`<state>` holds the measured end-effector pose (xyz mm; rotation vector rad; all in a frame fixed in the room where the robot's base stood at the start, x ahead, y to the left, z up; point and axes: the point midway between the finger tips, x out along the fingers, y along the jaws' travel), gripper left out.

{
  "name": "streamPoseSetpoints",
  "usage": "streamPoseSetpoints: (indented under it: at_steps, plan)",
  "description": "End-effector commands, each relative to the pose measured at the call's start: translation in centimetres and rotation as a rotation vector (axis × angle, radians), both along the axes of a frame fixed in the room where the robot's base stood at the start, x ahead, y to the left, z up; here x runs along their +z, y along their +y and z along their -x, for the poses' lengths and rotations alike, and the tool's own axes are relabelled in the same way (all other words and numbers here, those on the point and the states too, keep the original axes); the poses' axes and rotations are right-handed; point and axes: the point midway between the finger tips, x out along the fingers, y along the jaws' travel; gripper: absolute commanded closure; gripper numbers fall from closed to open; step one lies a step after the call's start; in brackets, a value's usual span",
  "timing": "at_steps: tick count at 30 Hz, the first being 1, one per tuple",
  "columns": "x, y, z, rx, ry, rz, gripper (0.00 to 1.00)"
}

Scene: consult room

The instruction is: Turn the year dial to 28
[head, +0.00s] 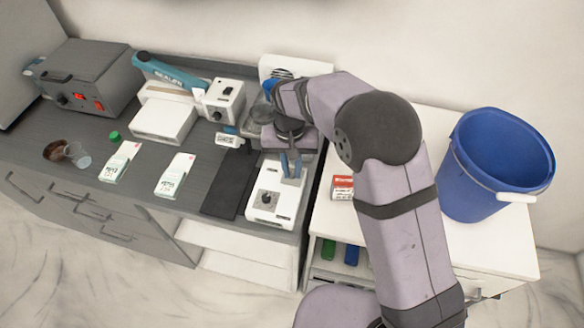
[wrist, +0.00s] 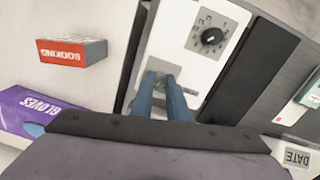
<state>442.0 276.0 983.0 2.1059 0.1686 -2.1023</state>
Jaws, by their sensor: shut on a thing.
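A white box-shaped device (head: 265,209) stands at the right end of the grey counter, and it also shows in the wrist view (wrist: 176,32). A black round dial with a pointer and marks around it (wrist: 211,36) is on its top, clear of my fingers; its marks are too small to read. My gripper (head: 291,160) points down at the device's far end, with its blue fingers (wrist: 162,78) close together at the top face. They are shut on what looks like a second dial, the year dial, mostly hidden between the fingertips. Its setting cannot be read.
A dark mat (head: 230,184) lies left of the device. White cartons (head: 175,176), a sealer (head: 168,72) and a grey box with red switches (head: 88,80) stand further left. A red-and-white box (head: 342,187) and a blue bucket (head: 497,165) are on the right.

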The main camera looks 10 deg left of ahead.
Motion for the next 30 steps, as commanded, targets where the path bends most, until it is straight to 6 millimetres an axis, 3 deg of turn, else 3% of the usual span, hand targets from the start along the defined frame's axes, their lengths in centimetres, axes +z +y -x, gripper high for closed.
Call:
streamPoseSetpoints:
  at_steps: [7, 8, 10, 22, 30]
  plan:
    - [0.2, 0.1, -0.2, 0.001, -0.007, -0.004, 1.0]
    - [0.2, 0.1, -0.2, 0.001, -0.007, -0.004, 0.81]
    - [0.2, 0.1, -0.2, 0.002, -0.007, -0.004, 0.67]
    - [0.5, 0.1, -0.1, 0.002, -0.004, -0.002, 0.67]
    - [3.6, 0.2, -0.2, 0.002, -0.007, -0.004, 0.67]
